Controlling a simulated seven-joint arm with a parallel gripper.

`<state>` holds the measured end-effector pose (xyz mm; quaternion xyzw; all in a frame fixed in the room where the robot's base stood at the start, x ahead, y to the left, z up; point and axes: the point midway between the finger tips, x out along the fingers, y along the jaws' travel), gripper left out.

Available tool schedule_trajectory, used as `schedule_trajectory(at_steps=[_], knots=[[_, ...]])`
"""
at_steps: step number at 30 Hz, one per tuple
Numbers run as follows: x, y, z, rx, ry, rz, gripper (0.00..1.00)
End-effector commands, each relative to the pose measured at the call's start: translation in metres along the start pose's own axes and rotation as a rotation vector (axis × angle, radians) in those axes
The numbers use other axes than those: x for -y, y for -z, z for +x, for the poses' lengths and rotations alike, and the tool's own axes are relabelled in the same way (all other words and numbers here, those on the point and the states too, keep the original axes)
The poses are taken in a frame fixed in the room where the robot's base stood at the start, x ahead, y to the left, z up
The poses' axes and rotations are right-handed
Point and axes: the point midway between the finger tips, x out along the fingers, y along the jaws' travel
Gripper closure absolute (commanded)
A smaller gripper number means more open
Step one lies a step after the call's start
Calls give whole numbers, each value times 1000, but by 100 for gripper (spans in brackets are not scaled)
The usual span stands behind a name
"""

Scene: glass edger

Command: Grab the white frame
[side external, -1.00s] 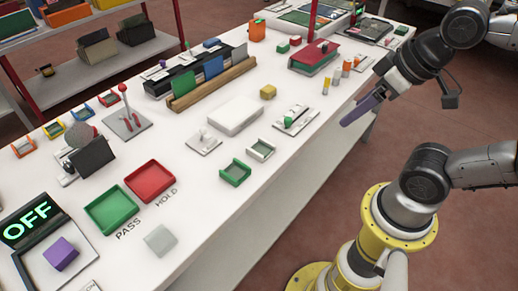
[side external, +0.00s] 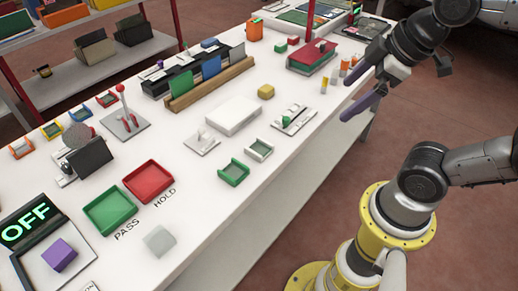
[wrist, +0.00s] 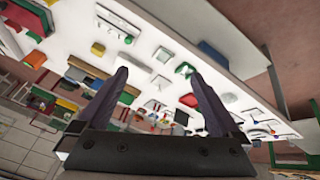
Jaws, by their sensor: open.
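The white frame (side external: 259,150) is a small, low, open-topped frame. In the side view it lies on the white table near its front edge, just behind and to the right of a similar green frame (side external: 233,173). My gripper (side external: 358,116) is open and empty, with two purple fingers pointing down and left. It hangs beside the table's front edge, to the right of the white frame and well apart from it.
A slider fixture (side external: 296,119) stands between the white frame and my gripper. A white box (side external: 233,115) and a lever plate (side external: 203,140) lie behind and left. The table front right of the frame is clear.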

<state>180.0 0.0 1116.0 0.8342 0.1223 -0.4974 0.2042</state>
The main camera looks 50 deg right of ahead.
Motion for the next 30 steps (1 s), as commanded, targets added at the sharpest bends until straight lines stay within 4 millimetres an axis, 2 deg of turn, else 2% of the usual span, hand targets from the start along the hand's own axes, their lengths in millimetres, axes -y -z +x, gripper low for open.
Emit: schedule_trajectory(at_steps=[4,7,12,15,18,21,30], knots=[[-16,40,8,56,53,-362,0],[-26,70,24,98,115,-608,0],[-33,111,71,158,245,-925,0],[-32,126,103,189,318,-1029,0],[-28,133,131,221,374,-1059,0],[-23,133,150,249,414,-1064,0],[-10,116,184,275,451,-1068,0]])
